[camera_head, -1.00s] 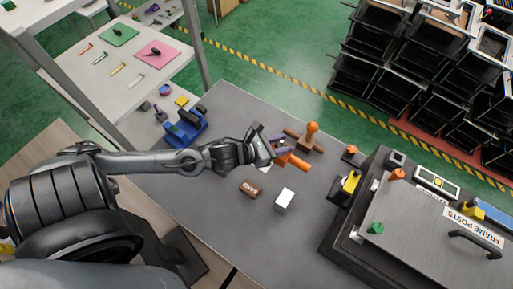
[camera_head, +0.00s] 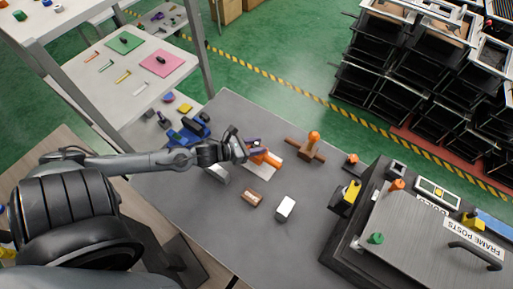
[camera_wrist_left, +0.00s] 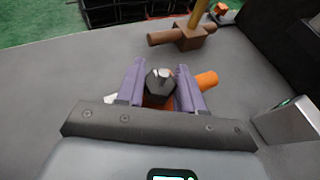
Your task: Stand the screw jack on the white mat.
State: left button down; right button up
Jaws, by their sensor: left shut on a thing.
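The screw jack (camera_head: 266,158) is orange, with a black hexagonal top that shows in the left wrist view (camera_wrist_left: 160,83). My left gripper (camera_head: 254,146) is shut on it, with a purple finger on either side of the black top. An orange bar sticks out to the right in the wrist view. The white mat (camera_head: 262,172) lies below the jack and is partly hidden by it. A small white corner of the mat shows left of the fingers in the wrist view. Whether the jack touches the mat I cannot tell. My right gripper is not in view.
A brown crossbar fixture with an orange knob (camera_head: 313,138) stands beyond the mat. A brown block (camera_head: 252,197), a white-topped block (camera_head: 285,208) and a grey block (camera_head: 217,173) lie nearer. A blue fixture (camera_head: 187,135) is left. The large plate fixture (camera_head: 420,235) is right.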

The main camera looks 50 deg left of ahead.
pick_arm(q)
jog(key=shift+f, duration=0.95)
jog(key=shift+f, duration=0.15)
jog(key=c, duration=0.7)
grip_release()
jog(key=shift+p+v, duration=0.85)
jog(key=shift+v, duration=5.2)
